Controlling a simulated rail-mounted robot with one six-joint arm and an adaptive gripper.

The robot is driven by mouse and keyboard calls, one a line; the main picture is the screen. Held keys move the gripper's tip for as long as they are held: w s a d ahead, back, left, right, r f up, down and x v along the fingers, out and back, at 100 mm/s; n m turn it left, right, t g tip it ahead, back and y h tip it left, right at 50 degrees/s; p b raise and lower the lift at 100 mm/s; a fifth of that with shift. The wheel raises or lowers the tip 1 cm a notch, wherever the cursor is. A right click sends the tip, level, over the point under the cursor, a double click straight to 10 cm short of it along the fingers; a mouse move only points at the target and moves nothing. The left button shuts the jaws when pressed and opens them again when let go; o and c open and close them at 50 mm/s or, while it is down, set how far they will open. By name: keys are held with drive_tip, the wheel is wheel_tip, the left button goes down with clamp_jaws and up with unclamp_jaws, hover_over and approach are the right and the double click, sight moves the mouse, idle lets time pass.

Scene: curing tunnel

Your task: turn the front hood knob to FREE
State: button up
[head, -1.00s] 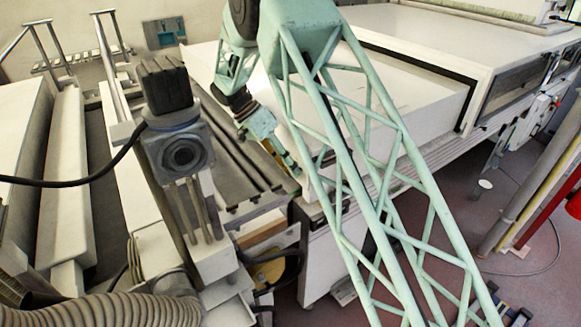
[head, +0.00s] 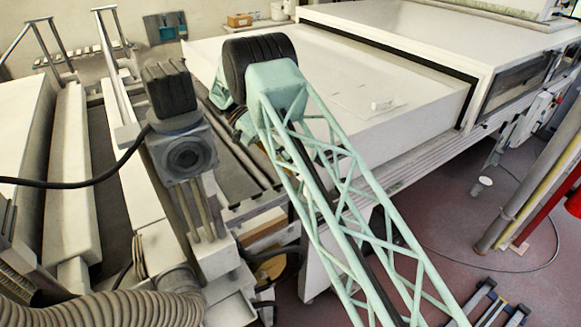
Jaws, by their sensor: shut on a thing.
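The large white hood (head: 420,115) of the tunnel fills the middle and right of the head view. I cannot make out the front hood knob or any FREE marking. My lattice arm stands across the hood's near left corner and hides part of it. My gripper is not visible; the arm's elbow and upper links block the view of the area behind them. Only a bit of my wrist links shows left of the arm, over the hood's near left edge.
A motor unit (head: 185,155) with a black cable stands left of my arm. A ribbed hose (head: 110,310) lies at the lower left. Posts (head: 525,200) stand at the right. Open floor (head: 430,235) lies between.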

drive_tip(key=shift+w+a+f+g+h, duration=0.1)
drive_tip(key=shift+g+h, duration=0.2)
drive_tip(key=shift+g, duration=0.1)
drive_tip(key=shift+n+g+h, duration=0.3)
drive_tip(key=shift+h, duration=0.1)
drive_tip(key=o, duration=0.9)
drive_tip(key=shift+c, duration=0.2)
drive_tip(key=shift+r+t+y, duration=0.2)
drive_tip(key=shift+t+y, duration=0.4)
drive_tip(key=shift+s+d+r+m+t+y+b, duration=0.15)
drive_tip(key=shift+m+t+y, duration=0.1)
drive_tip(key=shift+t+y, duration=0.25)
drive_tip(key=shift+s+d+f+m+t+y+b, duration=0.15)
drive_tip(key=shift+m+t+y, duration=0.1)
drive_tip(key=shift+t+y, duration=0.25)
drive_tip(key=shift+s+d+r+m+t+y+b, duration=0.15)
drive_tip(key=shift+m+t+y+b, duration=0.15)
drive_tip(key=shift+t+y+b, duration=0.65)
drive_tip(key=shift+s+r+m+t+y+b, duration=0.15)
drive_tip(key=shift+m+t+y+b, duration=0.15)
drive_tip(key=shift+t+y+b, duration=0.65)
